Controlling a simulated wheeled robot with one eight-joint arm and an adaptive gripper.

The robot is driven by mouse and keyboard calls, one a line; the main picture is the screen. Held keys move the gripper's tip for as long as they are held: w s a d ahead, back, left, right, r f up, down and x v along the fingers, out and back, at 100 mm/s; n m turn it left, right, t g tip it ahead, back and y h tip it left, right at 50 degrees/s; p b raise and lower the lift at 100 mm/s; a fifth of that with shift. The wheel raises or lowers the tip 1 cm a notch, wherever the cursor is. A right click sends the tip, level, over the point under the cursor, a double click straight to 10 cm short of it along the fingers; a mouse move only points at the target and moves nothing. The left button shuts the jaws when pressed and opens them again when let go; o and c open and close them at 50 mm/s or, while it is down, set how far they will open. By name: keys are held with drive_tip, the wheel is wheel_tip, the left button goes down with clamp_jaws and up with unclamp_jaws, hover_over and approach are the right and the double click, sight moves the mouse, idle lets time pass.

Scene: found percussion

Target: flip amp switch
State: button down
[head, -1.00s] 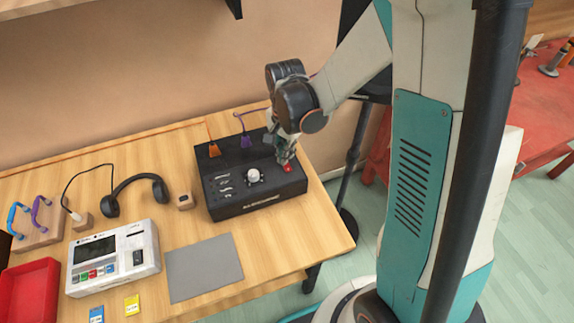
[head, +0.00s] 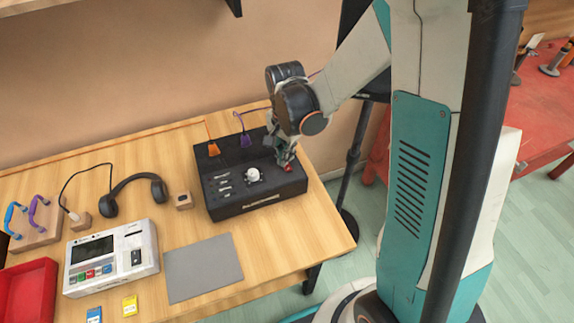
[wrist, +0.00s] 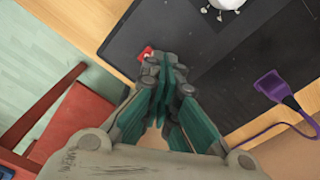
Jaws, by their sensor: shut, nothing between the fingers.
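The amp is a black box (head: 240,203) on the right part of the wooden table, with a white knob (head: 253,175) and several small silver controls on top. Its small red switch (wrist: 147,54) is at one corner of the top panel. In the head view, only a bit of the red switch (head: 288,168) shows by the fingertips. My gripper (head: 285,160) is shut and empty, pointing down over the amp's right side. In the wrist view, the fingertips (wrist: 165,62) are right beside the red switch; I cannot tell whether they touch it.
An orange plug (head: 213,149) and a purple plug (head: 246,140) stand at the amp's back edge. Headphones (head: 155,181), a white device (head: 140,240), a grey mat (head: 203,268) and a red tray (head: 45,270) lie to the left. The table's right edge is close to the amp.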

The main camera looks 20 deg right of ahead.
drive_tip(key=shift+f+b, duration=0.4)
drive_tip(key=shift+f, duration=0.1)
drive_tip(key=shift+r, duration=0.1)
drive_tip(key=shift+r+p, duration=2.45)
drive_tip(key=shift+r, duration=1)
drive_tip(key=s+r+n+t+b, duration=0.2)
drive_tip(key=s+r+n+t, duration=0.5)
drive_tip(key=s+r+n, duration=0.5)
drive_tip(key=v, duration=0.3)
drive_tip(key=shift+s, duration=0.35)
